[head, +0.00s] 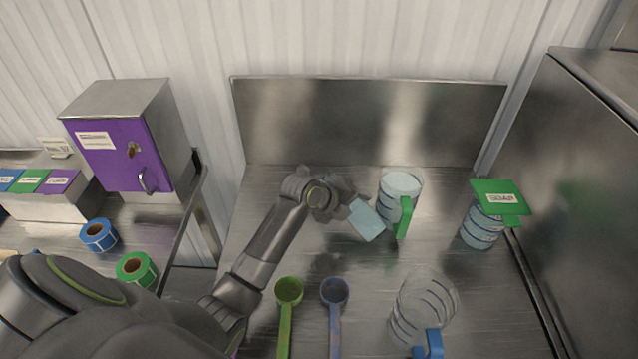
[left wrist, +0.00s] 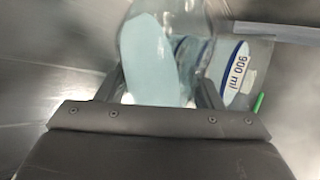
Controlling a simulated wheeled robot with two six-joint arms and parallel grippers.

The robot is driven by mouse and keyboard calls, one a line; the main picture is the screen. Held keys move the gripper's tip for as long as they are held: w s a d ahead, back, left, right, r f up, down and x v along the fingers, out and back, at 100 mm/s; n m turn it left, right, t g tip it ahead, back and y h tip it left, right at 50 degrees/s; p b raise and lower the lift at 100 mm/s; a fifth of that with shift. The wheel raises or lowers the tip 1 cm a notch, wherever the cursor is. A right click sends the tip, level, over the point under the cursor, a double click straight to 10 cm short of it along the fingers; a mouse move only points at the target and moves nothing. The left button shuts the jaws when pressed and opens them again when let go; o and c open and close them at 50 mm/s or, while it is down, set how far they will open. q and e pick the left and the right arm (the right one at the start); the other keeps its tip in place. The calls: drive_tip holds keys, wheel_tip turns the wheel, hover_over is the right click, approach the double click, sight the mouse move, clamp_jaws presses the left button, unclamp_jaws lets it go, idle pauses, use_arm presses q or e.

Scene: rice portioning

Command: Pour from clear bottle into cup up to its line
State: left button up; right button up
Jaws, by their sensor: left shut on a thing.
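My left gripper (head: 338,203) is shut on a clear bottle (head: 366,222) holding pale blue liquid. The bottle is tilted, with its lower right part beside the green-handled cup. In the left wrist view the bottle (left wrist: 150,58) sits between the fingers (left wrist: 165,95). The green-handled clear cup (head: 386,206) stands on the steel counter and has pale contents near its top. A "900 ml" mark on a cup (left wrist: 237,75) shows behind the bottle in the left wrist view. I cannot tell whether liquid is flowing. My right gripper is not in view.
A clear cup with a blue handle (head: 428,343) stands at the front. A banded container under a green sign (head: 498,197) is at right. A green scoop (head: 288,291) and a blue-purple scoop (head: 334,292) lie in front. A steel panel (head: 370,120) closes the back.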

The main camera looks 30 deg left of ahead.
use_arm(q)
drive_tip(key=shift+w+a+r+m+t+y+p, duration=0.15)
drive_tip(key=shift+r+m+t+y+p, duration=0.1)
drive_tip(key=shift+r+y, duration=0.15)
drive_tip(key=shift+w+a+r+m+t+y+p, duration=0.1)
drive_tip(key=shift+r+m+t+y+p, duration=0.05)
drive_tip(key=shift+r+m+y+p, duration=0.2)
drive_tip(key=shift+w+a+r+m+t+y+p, duration=0.1)
drive_tip(key=shift+a+r+m+t+y+p, duration=0.15)
drive_tip(key=shift+y, duration=0.35)
drive_tip(key=shift+a+r+m+t+y+p, duration=0.2)
drive_tip(key=shift+a+m+y, duration=0.1)
drive_tip(key=shift+y, duration=0.25)
drive_tip(key=shift+d+r+m+t+y+p, duration=0.15)
drive_tip(key=shift+m+t+y+p, duration=0.15)
drive_tip(key=shift+y, duration=0.4)
drive_tip(key=shift+d+m+t+y+p, duration=0.1)
drive_tip(key=shift+m+t+y+p, duration=0.2)
drive_tip(key=shift+m+y, duration=0.25)
drive_tip(key=shift+y, duration=0.35)
drive_tip(key=shift+f+m+t+y+b, duration=0.35)
drive_tip(key=shift+m+t+y+b, duration=0.35)
drive_tip(key=shift+m+y, duration=0.2)
drive_tip(key=shift+r, duration=0.2)
